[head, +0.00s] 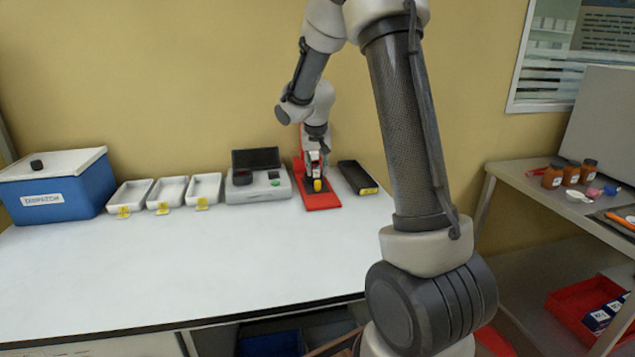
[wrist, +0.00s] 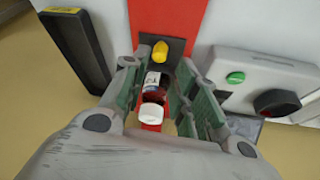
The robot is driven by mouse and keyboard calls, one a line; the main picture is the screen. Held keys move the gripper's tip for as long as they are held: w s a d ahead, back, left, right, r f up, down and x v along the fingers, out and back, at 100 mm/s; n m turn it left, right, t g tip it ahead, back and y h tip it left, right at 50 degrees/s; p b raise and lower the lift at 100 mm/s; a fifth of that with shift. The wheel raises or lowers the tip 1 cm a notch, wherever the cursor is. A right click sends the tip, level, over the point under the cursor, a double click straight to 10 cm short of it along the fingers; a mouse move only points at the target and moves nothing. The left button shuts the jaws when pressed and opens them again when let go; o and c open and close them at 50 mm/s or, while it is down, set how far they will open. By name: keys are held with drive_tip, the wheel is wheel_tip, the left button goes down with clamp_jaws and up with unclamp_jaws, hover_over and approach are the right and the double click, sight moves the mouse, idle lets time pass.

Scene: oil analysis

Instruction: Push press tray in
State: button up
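The red press (head: 321,200) stands on the white bench against the wall. Its dark tray (wrist: 179,46), with a yellow knob (wrist: 160,50) at its end, shows on the red base in the wrist view. The yellow knob (head: 318,185) faces the front in the head view. In the head view my gripper (head: 317,160) is just above the tray. The tray's inner part is hidden.
A grey instrument (head: 257,196) with a green button stands left of the press. A narrow black tray (head: 357,177) lies close on the right. Several white trays (head: 205,187) and a blue bin (head: 50,195) stand further left. The bench front is clear.

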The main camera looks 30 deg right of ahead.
sight(317, 181)
drive_tip(key=x, duration=0.7)
drive_tip(key=shift+d+f, duration=0.1)
drive_tip(key=shift+f, duration=0.3)
clamp_jaws()
drive_tip(key=shift+w, duration=0.15)
